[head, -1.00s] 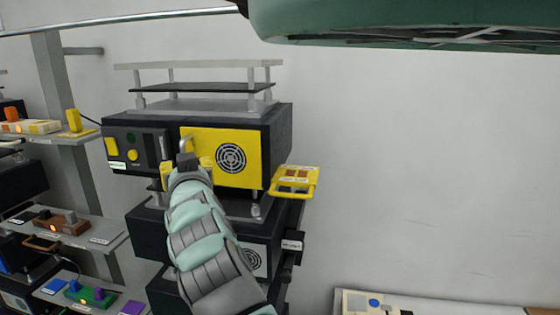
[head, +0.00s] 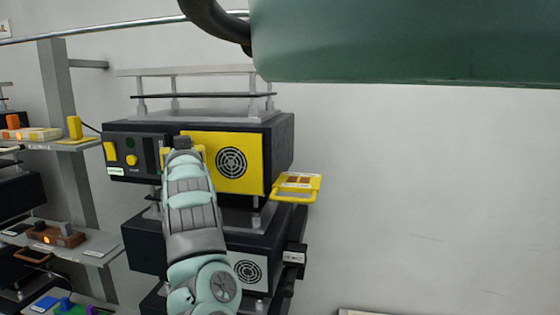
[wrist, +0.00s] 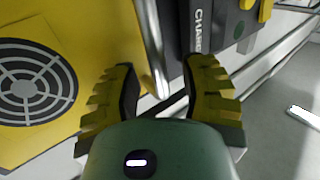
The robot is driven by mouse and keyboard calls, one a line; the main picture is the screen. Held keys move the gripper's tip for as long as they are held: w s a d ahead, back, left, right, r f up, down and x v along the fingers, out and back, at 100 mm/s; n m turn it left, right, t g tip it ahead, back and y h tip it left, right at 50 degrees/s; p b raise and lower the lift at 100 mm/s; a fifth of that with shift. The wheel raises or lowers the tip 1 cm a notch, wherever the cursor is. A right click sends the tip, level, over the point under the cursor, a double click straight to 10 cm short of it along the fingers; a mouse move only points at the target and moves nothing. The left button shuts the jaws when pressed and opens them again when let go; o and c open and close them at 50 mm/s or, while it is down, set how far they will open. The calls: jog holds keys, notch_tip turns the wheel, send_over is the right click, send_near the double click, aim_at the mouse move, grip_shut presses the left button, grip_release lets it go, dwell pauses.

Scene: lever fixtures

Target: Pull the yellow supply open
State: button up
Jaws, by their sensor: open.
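The yellow supply is a dark box with a yellow front panel (head: 235,175) and a round fan grille; the panel also shows at the left of the wrist view (wrist: 95,35). A silver bar handle (wrist: 151,45) runs along the panel's edge. My gripper (wrist: 162,75) is open, with yellow ridged fingers on either side of the handle's end in the wrist view. I cannot tell whether either finger touches it. In the head view my gripper (head: 182,148) is at the panel's left edge, and my arm hides the handle.
A yellow tray-like piece (head: 297,184) sticks out at the unit's right. A second dark unit (head: 148,240) stands below. Shelves with coloured parts (head: 62,236) are at the left. The wall area on the right is free.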

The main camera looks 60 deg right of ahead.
jog(key=shift+w, duration=0.15)
grip_shut()
dwell(0.4)
